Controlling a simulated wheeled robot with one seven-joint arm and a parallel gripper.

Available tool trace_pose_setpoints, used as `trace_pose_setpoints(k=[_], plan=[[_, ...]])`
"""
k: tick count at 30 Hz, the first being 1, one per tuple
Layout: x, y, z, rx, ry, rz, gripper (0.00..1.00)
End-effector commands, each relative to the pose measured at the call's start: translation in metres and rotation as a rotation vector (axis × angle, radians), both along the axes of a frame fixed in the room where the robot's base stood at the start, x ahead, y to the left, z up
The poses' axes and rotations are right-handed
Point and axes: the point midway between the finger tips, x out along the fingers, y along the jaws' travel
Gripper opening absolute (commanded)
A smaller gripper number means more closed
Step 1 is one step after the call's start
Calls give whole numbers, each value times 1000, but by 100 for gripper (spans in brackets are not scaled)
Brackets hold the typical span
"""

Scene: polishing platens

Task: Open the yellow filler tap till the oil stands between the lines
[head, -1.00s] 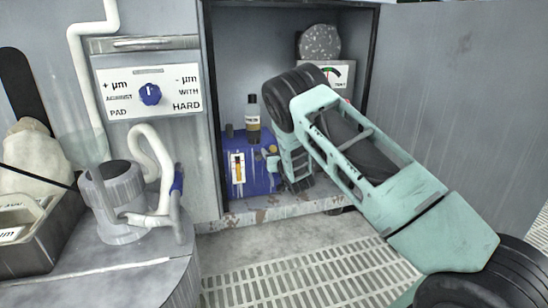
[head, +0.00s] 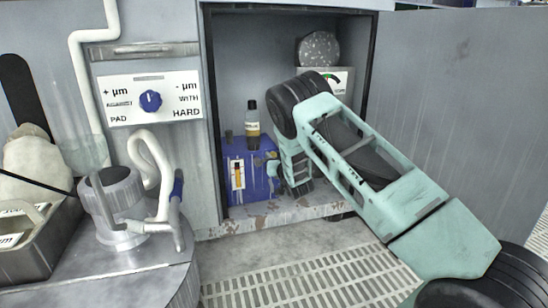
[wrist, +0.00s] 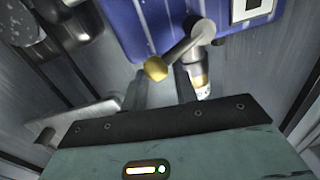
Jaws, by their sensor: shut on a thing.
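The blue oil unit (head: 262,184) sits in the open cabinet. Its sight gauge (head: 238,175) on the front shows amber oil, but its lines are too small to read the level against. A small bottle (head: 253,128) with a pale label stands at the unit's top; its amber part also shows in the wrist view (wrist: 201,80). The filler tap's yellow knob (wrist: 156,69) ends a grey lever (wrist: 188,44) in front of the blue unit. My gripper (wrist: 160,84) is shut on the tap at its yellow end. In the head view my gripper (head: 277,168) hides most of the tap.
A panel with a blue knob (head: 150,101) is left of the cabinet. A dial gauge (head: 337,80) and a speckled round part (head: 319,46) are behind my wrist. The cabinet door (head: 455,110) stands open at right. A grey canister (head: 115,205) is at left.

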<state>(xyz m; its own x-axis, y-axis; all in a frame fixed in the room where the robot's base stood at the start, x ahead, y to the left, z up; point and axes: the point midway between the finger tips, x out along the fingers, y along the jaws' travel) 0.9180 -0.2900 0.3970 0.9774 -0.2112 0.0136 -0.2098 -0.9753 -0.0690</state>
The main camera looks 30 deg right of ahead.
Motion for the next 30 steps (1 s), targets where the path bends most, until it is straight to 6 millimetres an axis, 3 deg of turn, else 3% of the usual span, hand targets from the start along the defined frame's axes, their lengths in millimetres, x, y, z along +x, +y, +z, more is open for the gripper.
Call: trace_pose_setpoints(k=[1,10,22,23,25,30], plan=[[-2,2,-11,45,11,5,0],[-4,0,-32,351,-73,8,0],[-3,4,-36,402,-85,14,0],[-4,4,-37,401,-84,14,37],[-4,4,-36,401,-85,14,57],[-3,2,-35,399,-89,12,57]])
